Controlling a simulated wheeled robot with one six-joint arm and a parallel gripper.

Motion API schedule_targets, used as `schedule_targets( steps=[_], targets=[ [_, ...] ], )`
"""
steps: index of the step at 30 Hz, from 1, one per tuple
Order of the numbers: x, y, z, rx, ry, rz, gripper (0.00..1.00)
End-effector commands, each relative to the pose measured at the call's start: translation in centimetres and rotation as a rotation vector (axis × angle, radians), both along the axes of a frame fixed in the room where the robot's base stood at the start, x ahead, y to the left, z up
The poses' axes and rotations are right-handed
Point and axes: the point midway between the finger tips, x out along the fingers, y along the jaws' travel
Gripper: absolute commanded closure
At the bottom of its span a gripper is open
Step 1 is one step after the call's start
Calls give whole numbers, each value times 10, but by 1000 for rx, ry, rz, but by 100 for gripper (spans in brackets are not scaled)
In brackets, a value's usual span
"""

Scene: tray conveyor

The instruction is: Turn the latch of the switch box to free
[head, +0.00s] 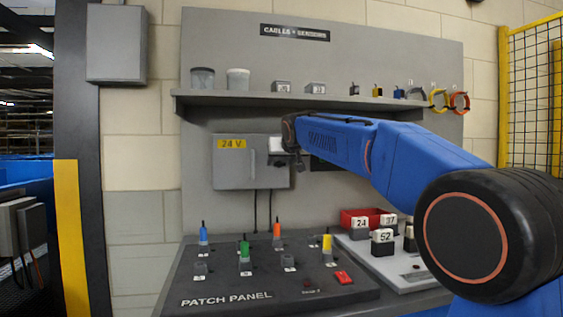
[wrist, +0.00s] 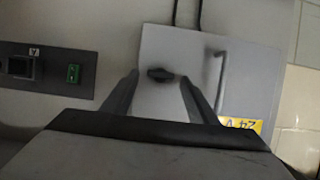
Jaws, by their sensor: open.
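The switch box (head: 232,172) is a grey wall box with a yellow 24 V label (head: 231,143), fixed to the panel below the shelf. In the wrist view the box (wrist: 245,85) appears upside down, with its label (wrist: 241,124) low and a thin handle (wrist: 221,80) on its door. The latch (wrist: 160,74) is a small dark knob, lying roughly crosswise in that picture. My gripper (wrist: 159,84) is open, its two fingers on either side of the latch with a gap showing at each side.
A shelf (head: 330,101) with cups and small parts runs above the box. The patch panel (head: 260,290) with coloured plugs lies below, beside a red bin (head: 362,217) and numbered blocks. A dark strip with a green switch (wrist: 73,73) is beside the box.

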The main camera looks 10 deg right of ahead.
Motion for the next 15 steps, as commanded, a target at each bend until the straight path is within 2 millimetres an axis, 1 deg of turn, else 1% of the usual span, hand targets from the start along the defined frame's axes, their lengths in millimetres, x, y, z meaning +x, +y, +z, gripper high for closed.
schedule_targets(
  steps=[2, 3, 8, 15],
  targets=[
    [0, 0, 0, 0, 0, 0, 47],
    [0, 0, 0, 0, 0, 0, 49],
    [0, 0, 0, 0, 0, 0, 88],
    [0, 1, 0, -9, 0, 1, 88]
  ],
)
